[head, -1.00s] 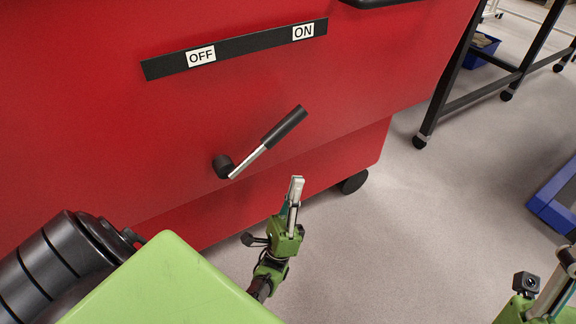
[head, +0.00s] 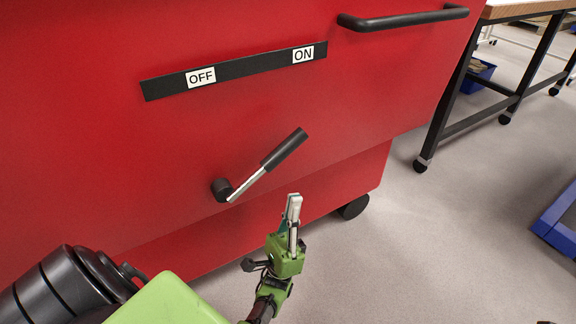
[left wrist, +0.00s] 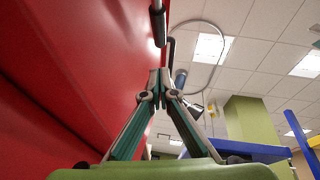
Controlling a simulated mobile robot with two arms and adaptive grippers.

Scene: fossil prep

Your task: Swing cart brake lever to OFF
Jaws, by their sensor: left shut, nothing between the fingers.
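The brake lever (head: 266,166) is on the red cart (head: 130,150), with a black pivot at its lower left and a black grip at its upper right. It tilts up and right, toward the ON end of the label strip (head: 240,73). The OFF label (head: 201,77) is at the strip's left, the ON label (head: 303,55) at its right. My left gripper (head: 294,198) is shut and empty, pointing up, below and right of the lever in the picture, apart from it. In the left wrist view, its fingertips (left wrist: 160,75) meet below a dark bar.
A black handle (head: 405,18) sits at the cart's upper right. A cart caster (head: 353,207) stands on the floor. A black-legged table (head: 480,85) on casters and a blue bin (head: 481,70) are at the right. Grey floor between them is clear.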

